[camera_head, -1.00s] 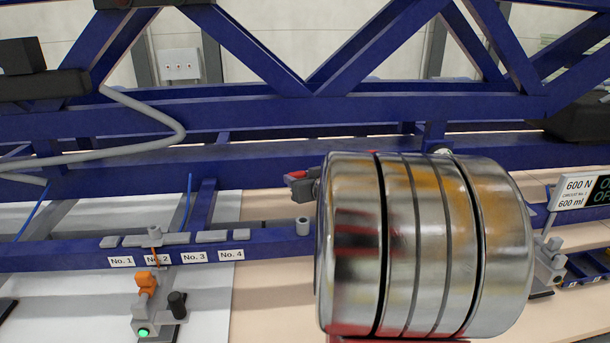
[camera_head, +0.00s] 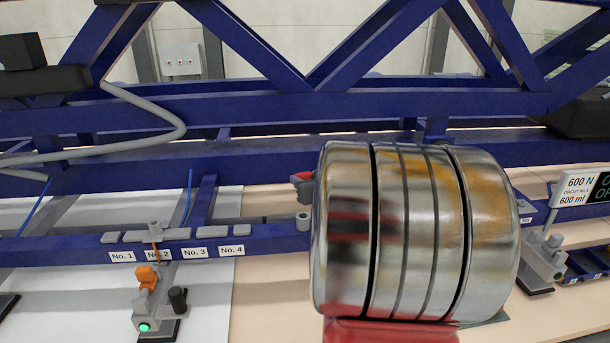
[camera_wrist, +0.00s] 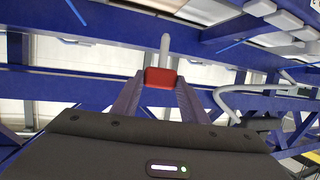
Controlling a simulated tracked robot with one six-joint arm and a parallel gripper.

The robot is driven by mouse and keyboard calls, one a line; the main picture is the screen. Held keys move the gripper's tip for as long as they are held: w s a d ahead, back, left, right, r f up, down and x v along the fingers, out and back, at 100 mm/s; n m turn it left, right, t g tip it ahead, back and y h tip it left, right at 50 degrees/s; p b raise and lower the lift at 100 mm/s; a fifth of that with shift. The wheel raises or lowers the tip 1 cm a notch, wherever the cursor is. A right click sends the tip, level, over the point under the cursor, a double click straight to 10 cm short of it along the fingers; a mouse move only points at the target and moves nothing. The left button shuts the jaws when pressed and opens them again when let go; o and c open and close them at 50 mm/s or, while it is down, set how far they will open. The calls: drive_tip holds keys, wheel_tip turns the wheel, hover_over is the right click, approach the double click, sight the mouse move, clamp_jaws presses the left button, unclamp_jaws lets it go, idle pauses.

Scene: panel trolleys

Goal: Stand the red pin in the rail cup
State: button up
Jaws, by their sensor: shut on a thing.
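The red pin has a red block-like head (camera_wrist: 160,77) and a pale grey shaft (camera_wrist: 165,45). My gripper (camera_wrist: 161,80) is shut on the red head in the wrist view, and the shaft points away from the fingers. In the head view a bit of red (camera_head: 302,177) shows just left of my large shiny arm link, which hides most of the gripper. The rail cup (camera_head: 303,222) is a small grey cup on the blue rail, a little below that red bit in the picture. The pin and the cup look apart.
The blue rail (camera_head: 75,248) carries flat grey blocks and labels No. 1 to No. 4. An orange and grey fitting (camera_head: 149,277) with a green light stands below it. A grey hose (camera_head: 150,108) hangs at left. A 600 N display (camera_head: 577,189) stands at right.

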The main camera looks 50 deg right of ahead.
drive_tip(key=shift+f, duration=2.45)
drive_tip(key=shift+f, duration=2.5)
idle(0.5)
drive_tip(key=o, duration=1.2)
drive_tip(key=shift+v, duration=6.85)
